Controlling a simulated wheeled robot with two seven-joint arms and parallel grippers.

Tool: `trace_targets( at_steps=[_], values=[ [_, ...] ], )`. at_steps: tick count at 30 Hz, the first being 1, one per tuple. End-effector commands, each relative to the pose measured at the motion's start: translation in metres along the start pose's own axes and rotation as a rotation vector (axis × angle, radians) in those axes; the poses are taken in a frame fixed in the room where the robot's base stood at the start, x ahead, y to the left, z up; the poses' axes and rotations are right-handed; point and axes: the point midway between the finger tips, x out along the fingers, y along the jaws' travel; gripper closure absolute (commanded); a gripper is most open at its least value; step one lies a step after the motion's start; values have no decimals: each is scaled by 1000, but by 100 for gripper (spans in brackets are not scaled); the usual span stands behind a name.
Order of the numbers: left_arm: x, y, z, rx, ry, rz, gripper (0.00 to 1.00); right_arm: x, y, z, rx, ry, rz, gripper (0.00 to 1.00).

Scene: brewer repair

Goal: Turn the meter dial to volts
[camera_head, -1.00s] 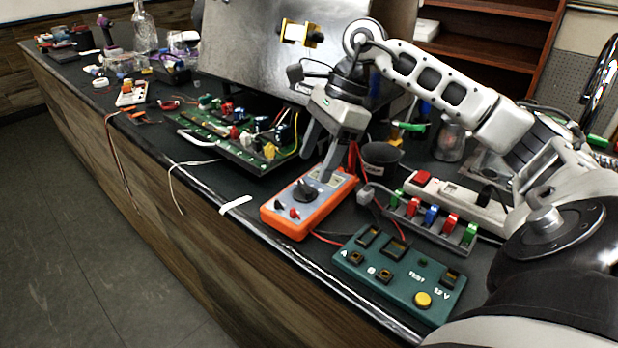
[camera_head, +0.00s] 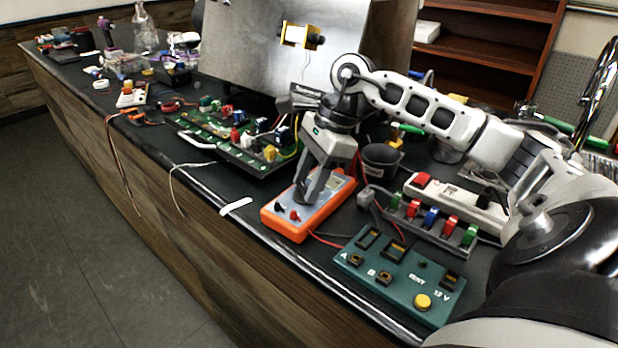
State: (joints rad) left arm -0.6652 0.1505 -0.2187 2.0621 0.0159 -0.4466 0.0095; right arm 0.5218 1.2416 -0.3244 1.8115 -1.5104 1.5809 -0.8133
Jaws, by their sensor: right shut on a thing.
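The orange and grey meter (camera_head: 314,218) lies on the dark bench near its front edge, with a red and a black plug at its near end. My right gripper (camera_head: 308,198) points down over the middle of the meter, its fingers closed around the place of the dial. The dial itself is hidden behind the fingers, so where it points cannot be seen. The meter's screen (camera_head: 334,183) is partly covered by the gripper. My left gripper is not in view.
A green test board (camera_head: 400,275) with a yellow button sits right of the meter. A row of coloured clips (camera_head: 432,216), a power strip (camera_head: 455,203) and a dark cup (camera_head: 382,160) stand behind it. A circuit board (camera_head: 222,142) lies to the left. A white strip (camera_head: 236,206) lies at the bench edge.

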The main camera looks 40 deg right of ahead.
Motion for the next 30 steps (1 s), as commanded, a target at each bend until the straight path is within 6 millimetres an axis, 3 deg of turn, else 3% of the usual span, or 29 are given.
trace_targets(
  at_steps=[11,30],
  values=[
    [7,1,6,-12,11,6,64,2,1,-1,120,1,-54,83],
    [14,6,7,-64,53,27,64,1,4,2,582,-2,-245,83]
  ],
)
